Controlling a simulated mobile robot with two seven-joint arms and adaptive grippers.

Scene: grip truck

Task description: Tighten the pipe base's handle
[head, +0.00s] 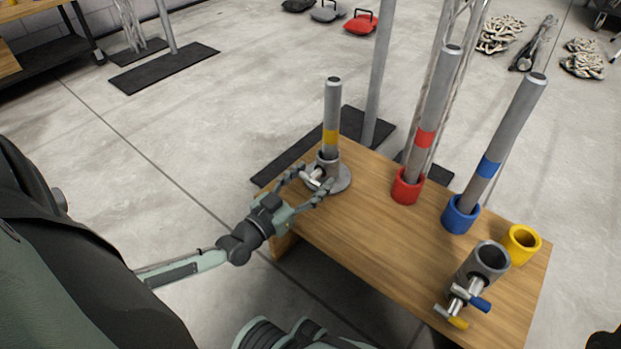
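The pipe base (342,182) is a round grey metal flange with a short socket, at the far left corner of the wooden table. A grey pipe (332,105) with a yellow band stands upright in its socket. The base's silver handle (316,176) sticks out from the socket towards my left gripper. My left gripper (308,184) is open, with its two fingers spread on either side of the handle. I cannot tell whether either finger touches it. My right gripper is not in view; part of my arm shows at the bottom edge.
The wooden table (385,235) also bears a red cup (407,186) and a blue cup (460,214), each with a tilted banded pipe. An empty yellow cup (521,244) and a grey clamp (478,275) with blue and yellow handles are at the right. The table's middle is clear.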

